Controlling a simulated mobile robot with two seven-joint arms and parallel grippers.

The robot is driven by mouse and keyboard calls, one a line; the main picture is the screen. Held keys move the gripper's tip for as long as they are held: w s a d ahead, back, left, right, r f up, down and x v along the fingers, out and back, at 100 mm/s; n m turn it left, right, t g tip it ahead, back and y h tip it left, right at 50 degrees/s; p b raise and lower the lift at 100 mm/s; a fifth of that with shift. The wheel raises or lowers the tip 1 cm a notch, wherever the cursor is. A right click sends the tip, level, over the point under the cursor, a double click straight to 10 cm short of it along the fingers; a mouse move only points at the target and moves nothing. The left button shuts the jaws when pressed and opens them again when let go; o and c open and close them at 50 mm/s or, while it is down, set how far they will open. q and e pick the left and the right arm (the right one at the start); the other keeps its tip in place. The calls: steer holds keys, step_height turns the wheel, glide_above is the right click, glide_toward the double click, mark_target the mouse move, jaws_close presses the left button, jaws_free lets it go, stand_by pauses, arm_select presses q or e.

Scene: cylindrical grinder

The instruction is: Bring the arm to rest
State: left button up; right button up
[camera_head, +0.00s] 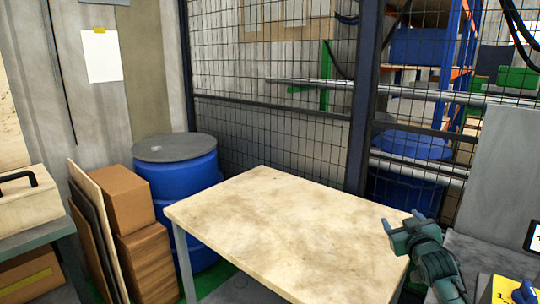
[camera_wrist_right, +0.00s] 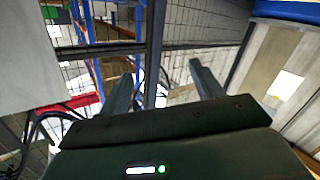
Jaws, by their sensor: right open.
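My right gripper (camera_head: 402,223) is at the right edge of the wooden table (camera_head: 270,225) in the head view, raised and apart from any object. Its jaws are open and empty. In the right wrist view the two fingers (camera_wrist_right: 165,85) stand wide apart with only the mesh fence and background between them. My left gripper does not show in either view.
The tabletop is bare. A blue drum (camera_head: 178,180), brown boxes (camera_head: 135,215) and leaning boards (camera_head: 95,225) stand at the left. A mesh fence (camera_head: 270,120) with a dark post (camera_head: 362,100) runs behind. A grey panel (camera_head: 505,165) stands at the right.

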steer(key=s+a+f+g+y, duration=0.1)
steer(key=s+a+f, duration=0.2)
steer(key=s+f, duration=0.2)
steer(key=s+a+f+g+y, duration=0.1)
steer(key=s+a+f, duration=0.3)
steer(key=s+f, duration=0.1)
steer(key=s+a+f+n, duration=0.1)
steer(key=s+a+f, duration=0.2)
steer(key=s+f, duration=0.2)
steer(key=shift+s+a+f+g+y, duration=0.15)
steer(key=shift+a+f+g+y, duration=0.05)
steer(key=shift+f, duration=0.4)
steer(key=shift+s+a+f+g+y, duration=0.15)
steer(key=shift+a+f+g+y, duration=0.05)
steer(key=shift+f, duration=0.4)
steer(key=s+a+f+g, duration=0.1)
steer(key=s+a+f, duration=0.1)
steer(key=s, duration=0.5)
steer(key=s+a+f+g+y, duration=0.1)
steer(key=s+a, duration=0.3)
steer(key=s, duration=0.4)
steer(key=s+a+f+g+y, duration=0.1)
steer(key=s+a+f, duration=0.2)
steer(key=s, duration=0.4)
steer(key=shift+s+a+f+m, duration=0.15)
steer(key=shift+s+m, duration=0.25)
steer(key=shift+c, duration=0.5)
